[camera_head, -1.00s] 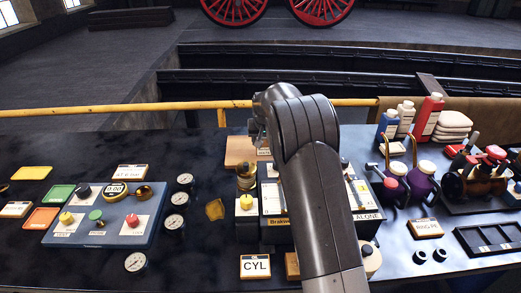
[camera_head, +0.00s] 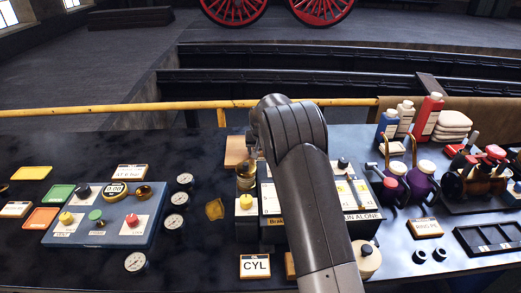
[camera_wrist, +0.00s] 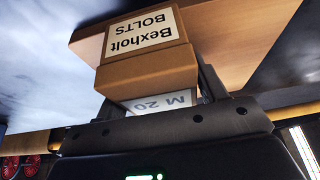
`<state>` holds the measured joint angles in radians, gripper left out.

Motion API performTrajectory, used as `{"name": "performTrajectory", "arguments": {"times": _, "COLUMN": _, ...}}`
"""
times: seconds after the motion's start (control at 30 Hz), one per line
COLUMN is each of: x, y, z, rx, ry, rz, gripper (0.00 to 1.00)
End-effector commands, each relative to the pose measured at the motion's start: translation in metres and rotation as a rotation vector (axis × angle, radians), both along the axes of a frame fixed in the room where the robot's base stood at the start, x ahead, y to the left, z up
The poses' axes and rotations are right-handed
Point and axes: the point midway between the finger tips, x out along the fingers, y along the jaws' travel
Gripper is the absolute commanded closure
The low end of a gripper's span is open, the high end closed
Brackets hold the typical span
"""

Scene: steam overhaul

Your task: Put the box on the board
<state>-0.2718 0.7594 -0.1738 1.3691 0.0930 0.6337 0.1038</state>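The box (camera_wrist: 148,68) is brown cardboard with white labels reading "Bexholt BOLTS" and "M 20", upside down in the wrist view. It sits between the two fingers of my gripper (camera_wrist: 165,98), which appear closed on its sides. The board (camera_wrist: 245,42) is a plain light-brown wooden slab just behind the box in that view. I cannot tell whether box and board touch. In the head view, a left part of the board (camera_head: 236,150) shows at the back of the bench, beside my arm. My arm hides the gripper and the box there.
A blue control panel (camera_head: 105,217) and gauges (camera_head: 176,200) stand left. A console (camera_head: 275,205) with levers lies under my arm. Bottles (camera_head: 428,118), oil cans (camera_head: 421,178) and a black tray (camera_head: 490,238) are on the right. A yellow rail (camera_head: 180,106) runs behind the bench.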

Motion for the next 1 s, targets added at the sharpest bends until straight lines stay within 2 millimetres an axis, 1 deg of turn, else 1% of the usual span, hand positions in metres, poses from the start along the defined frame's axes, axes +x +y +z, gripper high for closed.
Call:
{"name": "performTrajectory", "arguments": {"times": 0.03, "x": 0.000, "y": 0.000, "z": 0.000, "rx": 0.000, "ry": 0.000, "rz": 0.000, "gripper": 0.31}}
{"name": "performTrajectory", "arguments": {"times": 0.13, "x": 0.000, "y": 0.000, "z": 0.000, "rx": 0.000, "ry": 0.000, "rz": 0.000, "gripper": 0.24}}
{"name": "performTrajectory", "arguments": {"times": 0.37, "x": 0.000, "y": 0.000, "z": 0.001, "rx": 0.000, "ry": 0.000, "rz": 0.000, "gripper": 0.24}}
{"name": "performTrajectory", "arguments": {"times": 0.47, "x": -0.001, "y": 0.000, "z": 0.007, "rx": 0.000, "ry": -0.001, "rz": 0.000, "gripper": 0.24}}
{"name": "performTrajectory", "arguments": {"times": 0.57, "x": -0.006, "y": 0.000, "z": 0.020, "rx": 0.001, "ry": -0.004, "rz": 0.000, "gripper": 0.24}}
{"name": "performTrajectory", "arguments": {"times": 0.9, "x": -0.033, "y": 0.000, "z": 0.084, "rx": 0.001, "ry": -0.003, "rz": 0.000, "gripper": 0.24}}
{"name": "performTrajectory", "arguments": {"times": 1.0, "x": -0.039, "y": 0.000, "z": 0.098, "rx": 0.001, "ry": -0.003, "rz": 0.000, "gripper": 0.24}}
